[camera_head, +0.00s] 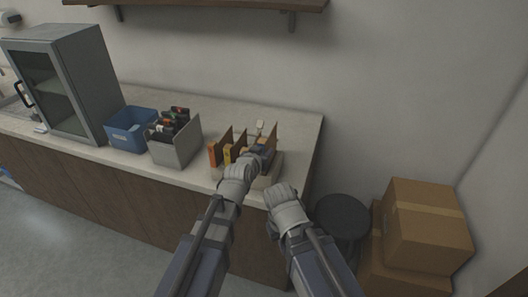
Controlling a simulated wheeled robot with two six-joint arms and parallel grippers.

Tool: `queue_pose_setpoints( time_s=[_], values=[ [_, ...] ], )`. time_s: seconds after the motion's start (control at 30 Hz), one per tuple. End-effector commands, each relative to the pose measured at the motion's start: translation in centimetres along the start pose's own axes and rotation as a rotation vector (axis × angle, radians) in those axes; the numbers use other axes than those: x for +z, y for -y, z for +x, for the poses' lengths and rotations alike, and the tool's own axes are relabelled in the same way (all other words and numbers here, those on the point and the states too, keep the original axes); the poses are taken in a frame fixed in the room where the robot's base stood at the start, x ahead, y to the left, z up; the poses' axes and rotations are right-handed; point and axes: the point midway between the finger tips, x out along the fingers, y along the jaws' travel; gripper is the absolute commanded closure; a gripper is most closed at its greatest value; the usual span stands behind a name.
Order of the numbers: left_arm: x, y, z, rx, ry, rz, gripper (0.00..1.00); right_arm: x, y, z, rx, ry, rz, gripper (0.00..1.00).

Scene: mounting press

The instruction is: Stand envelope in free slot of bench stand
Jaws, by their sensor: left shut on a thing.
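The bench stand (217,174) sits near the right end of the counter, with upright brown dividers and orange and yellow items between them. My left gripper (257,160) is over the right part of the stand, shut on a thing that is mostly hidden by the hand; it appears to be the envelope. I cannot tell whether it touches the stand's base or stands upright in a slot. My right gripper (283,190) is lower and to the right, in front of the counter's edge; its fingers are too small and hidden to read.
A grey file box (187,145) with dark binders and a blue bin (128,133) stand left of the stand. A grey glass-door cabinet (75,85) is farther left. Cardboard boxes (425,225) and a dark round stool (342,214) are right of the counter. Counter behind the stand is mostly clear.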

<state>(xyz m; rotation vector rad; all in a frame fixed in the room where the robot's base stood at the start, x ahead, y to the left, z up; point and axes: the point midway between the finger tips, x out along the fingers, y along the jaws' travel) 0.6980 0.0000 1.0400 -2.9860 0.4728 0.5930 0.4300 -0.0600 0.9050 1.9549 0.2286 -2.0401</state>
Motion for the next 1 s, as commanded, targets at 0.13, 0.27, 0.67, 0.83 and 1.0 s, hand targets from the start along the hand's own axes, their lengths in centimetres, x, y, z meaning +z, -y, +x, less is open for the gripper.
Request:
queue_pose_setpoints(
  time_s=[0.13, 0.27, 0.67, 0.83, 1.0],
  values=[
    [0.7, 0.0, 0.3, 0.0, 0.0, 0.0, 1.0, 0.0, 0.1, 0.7, 0.0, 0.0, 0.0, 1.0],
    [0.7, 0.0, 0.3, 0.0, 0.0, 0.0, 1.0, 0.0, 0.1, 0.7, 0.0, 0.0, 0.0, 1.0],
    [1.3, 0.0, 0.5, 0.0, 0.0, 0.0, 1.0, -0.1, 0.1, 1.4, 0.0, 0.0, 0.0, 1.0],
    [2.4, 0.0, 1.0, 0.0, 0.0, 0.0, 1.0, -0.1, 0.2, 2.6, 0.0, 0.0, 0.0, 1.0],
    [3.4, 0.0, 1.4, 0.0, 0.0, 0.0, 1.0, -0.2, 0.3, 3.7, 0.0, 0.0, 0.0, 1.0]
  ],
)
